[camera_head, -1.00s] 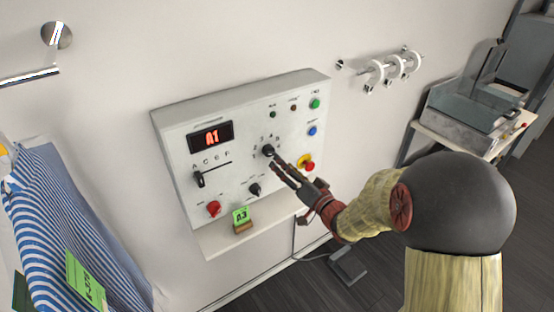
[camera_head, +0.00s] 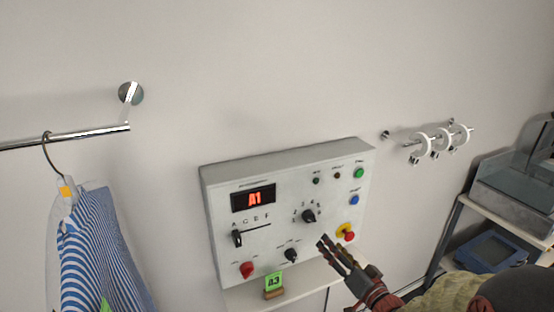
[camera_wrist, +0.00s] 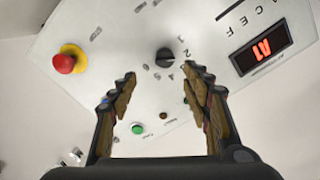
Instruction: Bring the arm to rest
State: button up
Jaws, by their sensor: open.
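My gripper (camera_head: 339,252) is in front of the lower right part of a white control panel (camera_head: 220,196) on the wall. In the wrist view my gripper (camera_wrist: 160,85) is open and empty, its two fingers spread. A black rotary knob (camera_wrist: 165,57) shows beyond and between the fingertips, apart from them. In the head view the same knob (camera_head: 309,216) is uncovered, just above the fingertips. The panel's display (camera_head: 254,198) reads A1 in red. Most of my arm is cut off at the lower right.
A red mushroom button on yellow (camera_head: 345,232) is close to my fingers. A green A3 card (camera_head: 273,284) stands on a ledge below the panel. A striped garment (camera_head: 95,250) hangs from a rail (camera_head: 80,134) at left. White rings (camera_head: 442,139) hang at right, above a shelf (camera_head: 500,217).

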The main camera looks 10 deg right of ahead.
jog(key=s+d+f+g+h, duration=0.2)
jog(key=d+f+g+h, duration=0.25)
jog(key=f, duration=0.55)
jog(key=s+d+f+g+h, duration=0.3)
jog(key=s+d+g, duration=0.25)
jog(key=s, duration=0.25)
jog(key=s+a+r+n+g+b, duration=0.1)
jog(key=s+a+r+g, duration=0.15)
jog(key=s, duration=0.45)
jog(key=s+a+r+n+g+b, duration=0.1)
jog(key=s+a+r, duration=0.25)
jog(key=s, duration=0.35)
jog(key=s+a+r+n+t+y, duration=0.1)
jog(key=s+a+r, duration=0.1)
jog(key=a+r, duration=0.2)
jog(key=s+a+r+n+t+y+b, duration=0.1)
jog(key=s+a+r, duration=0.2)
jog(key=r, duration=0.3)
jog(key=shift+s+a, duration=0.15)
jog(key=shift+a, duration=0.3)
jog(key=shift+r, duration=0.1)
jog(key=shift+c, duration=0.4)
